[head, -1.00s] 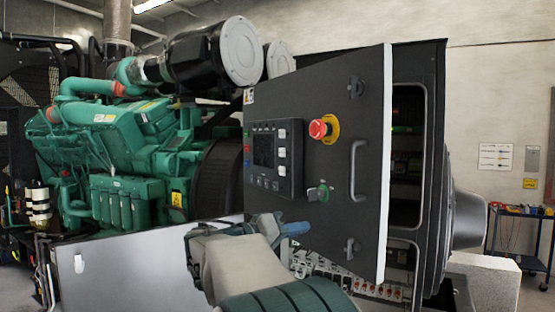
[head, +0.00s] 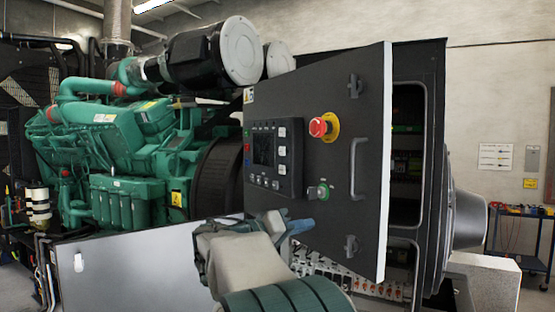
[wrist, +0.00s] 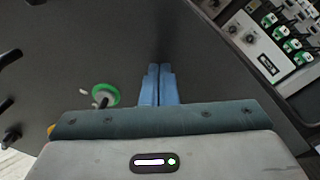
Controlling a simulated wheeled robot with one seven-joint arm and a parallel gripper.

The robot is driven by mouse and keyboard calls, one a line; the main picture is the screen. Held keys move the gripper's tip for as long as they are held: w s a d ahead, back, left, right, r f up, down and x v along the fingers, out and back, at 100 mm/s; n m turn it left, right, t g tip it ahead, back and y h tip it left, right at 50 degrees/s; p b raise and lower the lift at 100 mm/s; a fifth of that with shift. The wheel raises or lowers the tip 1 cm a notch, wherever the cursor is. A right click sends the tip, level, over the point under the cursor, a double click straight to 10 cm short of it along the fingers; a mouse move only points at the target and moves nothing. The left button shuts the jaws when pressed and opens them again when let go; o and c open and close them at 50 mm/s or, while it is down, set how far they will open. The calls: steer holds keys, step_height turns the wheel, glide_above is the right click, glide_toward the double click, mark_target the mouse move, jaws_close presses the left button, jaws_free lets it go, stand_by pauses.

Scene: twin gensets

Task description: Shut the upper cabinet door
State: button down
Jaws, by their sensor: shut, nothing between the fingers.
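The upper cabinet door (head: 345,185) is a dark grey panel standing ajar, with a dark gap to the cabinet's inside at its right. It bears a display panel, a red emergency stop button (head: 324,126), a green-ringed key switch (head: 318,192) and a handle (head: 357,168). My gripper (head: 303,227) is at the door's lower left part in the head view. In the wrist view its blue fingers (wrist: 157,86) are together and empty, pointing at the dark door surface (wrist: 110,50). The green-ringed switch (wrist: 103,95) lies left of them. I cannot tell whether the fingertips touch the door.
Below the door is an open bay with breakers and terminals (head: 345,275), which also shows at the wrist view's upper right (wrist: 275,40). The green engine (head: 130,165) stands at left. A blue cart (head: 520,230) stands at far right.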

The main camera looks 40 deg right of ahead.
steer(key=shift+w+d+b, duration=0.6)
steer(key=shift+w+d, duration=0.15)
steer(key=shift+d, duration=9.45)
steer(key=w+a+b, duration=0.1)
steer(key=a+b, duration=0.4)
steer(key=a, duration=0.4)
steer(key=shift+w, duration=0.15)
